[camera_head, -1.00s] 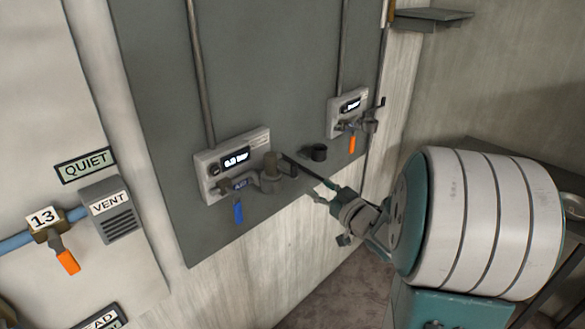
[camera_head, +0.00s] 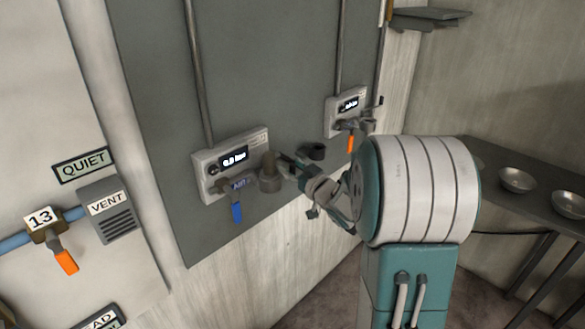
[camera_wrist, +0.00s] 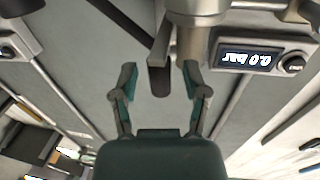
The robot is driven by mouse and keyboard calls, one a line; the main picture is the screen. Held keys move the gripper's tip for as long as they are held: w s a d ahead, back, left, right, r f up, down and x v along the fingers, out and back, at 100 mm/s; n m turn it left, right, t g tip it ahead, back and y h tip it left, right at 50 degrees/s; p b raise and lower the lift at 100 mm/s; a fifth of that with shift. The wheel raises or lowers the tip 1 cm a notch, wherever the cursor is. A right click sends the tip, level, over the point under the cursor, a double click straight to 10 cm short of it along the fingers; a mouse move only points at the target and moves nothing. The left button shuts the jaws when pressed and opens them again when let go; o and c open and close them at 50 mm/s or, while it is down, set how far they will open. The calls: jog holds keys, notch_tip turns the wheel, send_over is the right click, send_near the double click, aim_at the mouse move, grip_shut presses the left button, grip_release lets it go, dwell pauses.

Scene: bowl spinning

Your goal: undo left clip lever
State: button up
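The left wall unit (camera_head: 232,163) has a lit display, a blue handle (camera_head: 238,212) and a round brownish fitting (camera_head: 269,173). My gripper (camera_head: 287,168) is at the right side of this fitting in the head view. In the wrist view my gripper (camera_wrist: 160,80) is open, one finger on each side of a dark lever end (camera_wrist: 159,78). I see a gap on both sides, with no clear contact. The fitting's post (camera_wrist: 188,42) is just beyond the right finger. The lever is mostly hidden by my gripper in the head view.
A second unit (camera_head: 347,107) with an orange handle is farther right. A dark diagonal bar (camera_wrist: 122,24) crosses near the fingers in the wrist view. A table with metal bowls (camera_head: 517,180) stands at right.

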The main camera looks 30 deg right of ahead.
grip_shut()
jog(key=shift+d, duration=0.1)
